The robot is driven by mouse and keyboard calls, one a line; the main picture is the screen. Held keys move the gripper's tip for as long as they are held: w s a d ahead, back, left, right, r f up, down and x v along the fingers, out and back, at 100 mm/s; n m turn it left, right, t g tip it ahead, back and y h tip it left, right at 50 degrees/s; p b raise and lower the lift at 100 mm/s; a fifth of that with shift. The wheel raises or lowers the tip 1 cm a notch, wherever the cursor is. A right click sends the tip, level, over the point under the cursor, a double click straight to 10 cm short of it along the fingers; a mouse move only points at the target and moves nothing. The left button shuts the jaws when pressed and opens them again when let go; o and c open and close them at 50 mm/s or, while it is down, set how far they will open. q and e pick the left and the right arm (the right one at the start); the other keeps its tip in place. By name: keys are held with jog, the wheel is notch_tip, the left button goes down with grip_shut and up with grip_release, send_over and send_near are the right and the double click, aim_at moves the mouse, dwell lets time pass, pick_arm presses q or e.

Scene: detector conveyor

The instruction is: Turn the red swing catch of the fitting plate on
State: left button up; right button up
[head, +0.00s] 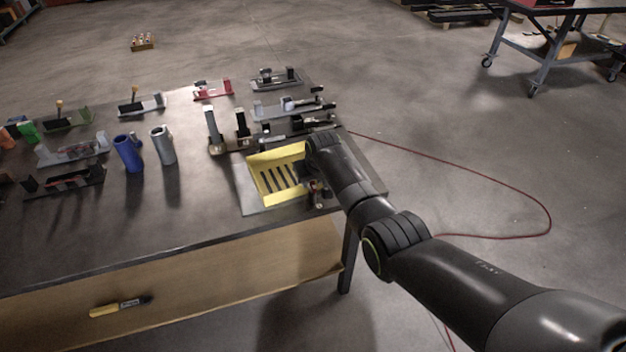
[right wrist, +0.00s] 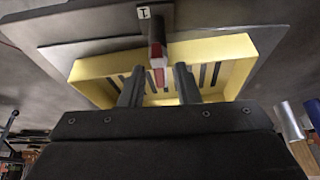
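The fitting plate (head: 253,204) is a grey plate at the table's right front corner, carrying a yellow slotted frame (head: 252,177). In the right wrist view the plate (right wrist: 62,62) and yellow frame (right wrist: 92,66) fill the upper middle. The red swing catch (right wrist: 157,52) shows there, below a dark mount marked 1; in the head view my arm hides it. My right gripper (right wrist: 160,84) is open, its two dark fingers apart, with the catch's tip showing between them. I cannot tell whether they touch it. In the head view the right gripper (head: 316,192) is over the plate's right side. My left gripper is out of view.
A blue cylinder (head: 128,153) and a grey one (head: 162,145) stand left of the plate. Several fixtures, one red (head: 213,90), stand behind. The dark table top (head: 190,215) is clear in front. A red cable (head: 480,185) lies on the floor at right.

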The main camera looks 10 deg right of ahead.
dwell(0.3)
jog(key=shift+p+v, duration=0.3)
jog(key=shift+v, duration=0.6)
jog(key=b+v, duration=0.1)
jog(key=v, duration=1.4)
jog(key=shift+r, duration=0.3)
jog(key=shift+d+f+b, duration=0.1)
jog(key=shift+b, duration=0.2)
